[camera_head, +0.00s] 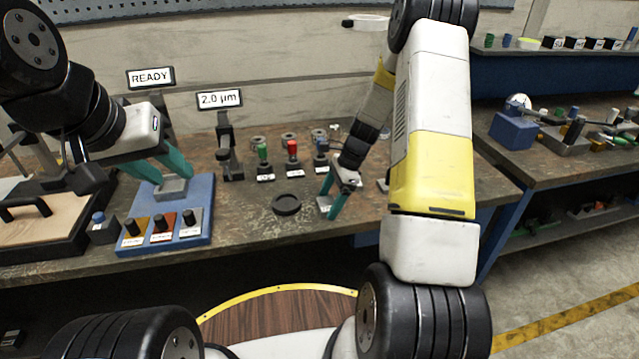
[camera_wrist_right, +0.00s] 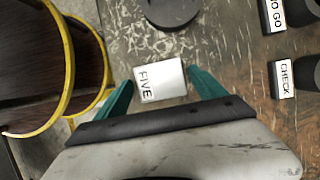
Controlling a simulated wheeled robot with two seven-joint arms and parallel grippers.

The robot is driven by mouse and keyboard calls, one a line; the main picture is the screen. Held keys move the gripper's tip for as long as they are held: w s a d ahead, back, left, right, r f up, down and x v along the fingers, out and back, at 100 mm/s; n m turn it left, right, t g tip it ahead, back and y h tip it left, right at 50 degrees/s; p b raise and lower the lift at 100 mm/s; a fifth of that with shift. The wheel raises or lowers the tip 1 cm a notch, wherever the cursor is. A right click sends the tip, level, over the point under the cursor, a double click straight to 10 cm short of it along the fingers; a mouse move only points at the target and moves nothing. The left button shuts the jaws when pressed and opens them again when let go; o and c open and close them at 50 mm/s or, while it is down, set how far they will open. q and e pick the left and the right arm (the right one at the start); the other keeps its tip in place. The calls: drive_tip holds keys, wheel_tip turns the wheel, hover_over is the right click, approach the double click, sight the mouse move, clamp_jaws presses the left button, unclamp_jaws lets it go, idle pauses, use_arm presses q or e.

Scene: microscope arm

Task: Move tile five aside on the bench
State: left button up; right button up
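Tile five is a pale block marked FIVE (camera_wrist_right: 160,80), flat on the worn bench top in the right wrist view. In the head view it shows as a small grey block (camera_head: 324,203) at my right gripper (camera_head: 333,196). My right gripper (camera_wrist_right: 161,84) has its teal fingers apart, one on each side of the tile, with a narrow gap visible at each side. My left gripper (camera_head: 160,168) is open over the blue fixture (camera_head: 205,215) at the left, its fingers above a grey block (camera_head: 172,186).
A dark round disc (camera_head: 286,204) lies left of the tile; it shows in the right wrist view too (camera_wrist_right: 172,8). Blocks marked CHECK (camera_wrist_right: 284,78) and NO GO stand nearby. Red (camera_head: 292,150) and green (camera_head: 263,153) handled gauges stand behind. The bench's front edge is close.

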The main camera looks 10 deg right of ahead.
idle(0.3)
drive_tip(key=v, duration=1.2)
drive_tip(key=s+a+r+n+t+h, duration=0.1)
drive_tip(key=s+r+n, duration=0.1)
drive_tip(key=r, duration=0.3)
drive_tip(key=s+a+r+n, duration=0.2)
drive_tip(key=s+r, duration=0.1)
drive_tip(key=r, duration=0.2)
drive_tip(key=s+a+r+n+t, duration=0.1)
drive_tip(key=s+r+n, duration=0.2)
drive_tip(key=s, duration=0.3)
drive_tip(key=s+a+r+n+t+h, duration=0.1)
drive_tip(key=s+a+r+n+t, duration=0.1)
drive_tip(key=s+r+n, duration=0.2)
drive_tip(key=s+a+r+n+t, duration=0.1)
drive_tip(key=s+r+n+t, duration=0.1)
drive_tip(key=s+n, duration=0.5)
drive_tip(key=s+r, duration=0.1)
drive_tip(key=s, duration=0.1)
drive_tip(key=shift+s+a+r, duration=0.25)
drive_tip(key=shift+r, duration=0.1)
